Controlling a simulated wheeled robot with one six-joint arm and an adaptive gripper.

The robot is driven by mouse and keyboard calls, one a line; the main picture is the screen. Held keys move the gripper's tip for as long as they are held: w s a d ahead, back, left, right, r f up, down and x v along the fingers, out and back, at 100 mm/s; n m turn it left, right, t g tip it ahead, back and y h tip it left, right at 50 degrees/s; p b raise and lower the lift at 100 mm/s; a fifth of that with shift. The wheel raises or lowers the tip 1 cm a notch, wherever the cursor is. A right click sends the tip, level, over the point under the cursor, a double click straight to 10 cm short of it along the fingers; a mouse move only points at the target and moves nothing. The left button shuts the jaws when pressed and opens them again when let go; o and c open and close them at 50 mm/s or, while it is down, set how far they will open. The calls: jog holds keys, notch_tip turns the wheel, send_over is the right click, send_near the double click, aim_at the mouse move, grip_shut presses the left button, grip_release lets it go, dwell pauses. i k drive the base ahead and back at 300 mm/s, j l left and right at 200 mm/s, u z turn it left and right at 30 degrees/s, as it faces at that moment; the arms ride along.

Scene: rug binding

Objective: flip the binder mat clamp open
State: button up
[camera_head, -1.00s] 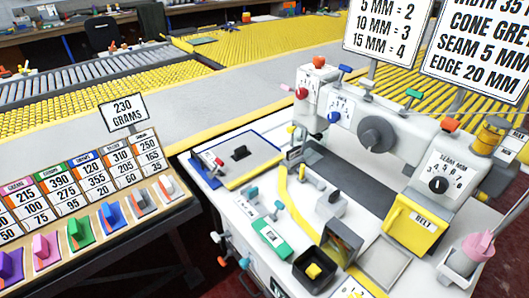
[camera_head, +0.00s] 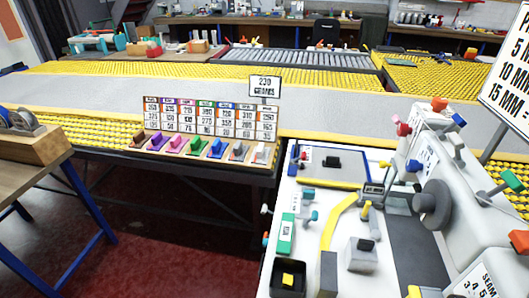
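The binder machine's white table (camera_head: 325,222) is at the right of the head view. A flat grey mat board with a blue edge and a yellow front strip (camera_head: 345,172) lies at its far left corner. A small red and white fitting (camera_head: 303,156) is at the board's left side, and a black block (camera_head: 331,161) is on the board. I cannot tell for sure which of these is the mat clamp, or whether it is open or shut. My gripper is not in view.
The white binding machine (camera_head: 450,190) with coloured knobs fills the right. A rack of coloured levers under number cards (camera_head: 212,120) stands left of the table. A wooden bench (camera_head: 30,150) is at the far left. Red floor (camera_head: 180,235) is free between them.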

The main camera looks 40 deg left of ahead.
aim_at(303, 154)
jog(key=l+u, duration=0.1)
jog(key=u, duration=0.8)
jog(key=z, duration=0.9)
jog(key=k+j+z, duration=0.1)
jog(key=j+z, duration=0.4)
jog(key=k+j+z, duration=0.15)
jog(key=z, duration=0.3)
jog(key=k+j+z, duration=0.2)
jog(key=j+z, duration=0.3)
jog(key=k+j+z, duration=0.15)
jog(key=z, duration=0.35)
jog(key=k+j+z, duration=0.2)
jog(key=z, duration=0.3)
jog(key=k+z, duration=0.2)
jog(key=z, duration=0.3)
jog(key=k+j+z, duration=0.1)
jog(key=k, duration=0.3)
jog(key=k+j, duration=0.15)
jog(key=k, duration=0.2)
jog(key=k+j+u, duration=0.6)
jog(key=u, duration=0.2)
jog(key=j+u, duration=0.3)
jog(key=j, duration=0.8)
